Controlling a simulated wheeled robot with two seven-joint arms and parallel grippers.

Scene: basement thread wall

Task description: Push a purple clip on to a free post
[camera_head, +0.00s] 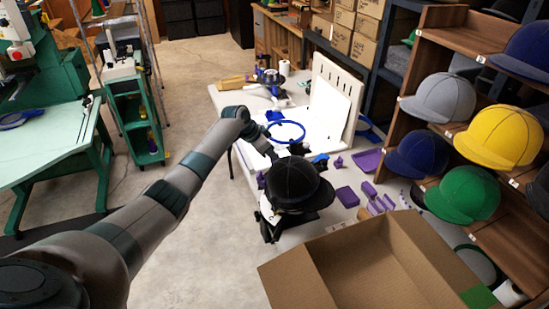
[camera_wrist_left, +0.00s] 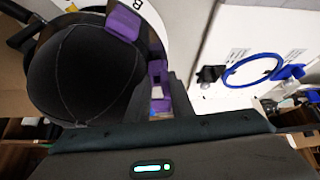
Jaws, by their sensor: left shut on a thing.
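My left arm reaches in from the left in the head view, and its hand is largely hidden around the black cap (camera_head: 293,184). In the left wrist view my left gripper (camera_wrist_left: 163,88) is shut on a small purple clip (camera_wrist_left: 158,72), close beside the black cap (camera_wrist_left: 78,75). A larger purple piece (camera_wrist_left: 123,22) sits at the cap's edge, near a white surface marked "B". A purple piece (camera_head: 261,180) also shows left of the cap in the head view. I cannot make out a free post. My right gripper is not in view.
A white upright panel (camera_head: 335,95) stands on the table behind a blue hoop (camera_head: 286,132). Purple blocks (camera_head: 347,196) and a purple tray (camera_head: 367,160) lie right of the cap. An open cardboard box (camera_head: 370,262) fills the front. A cap shelf (camera_head: 460,45) borders the right.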

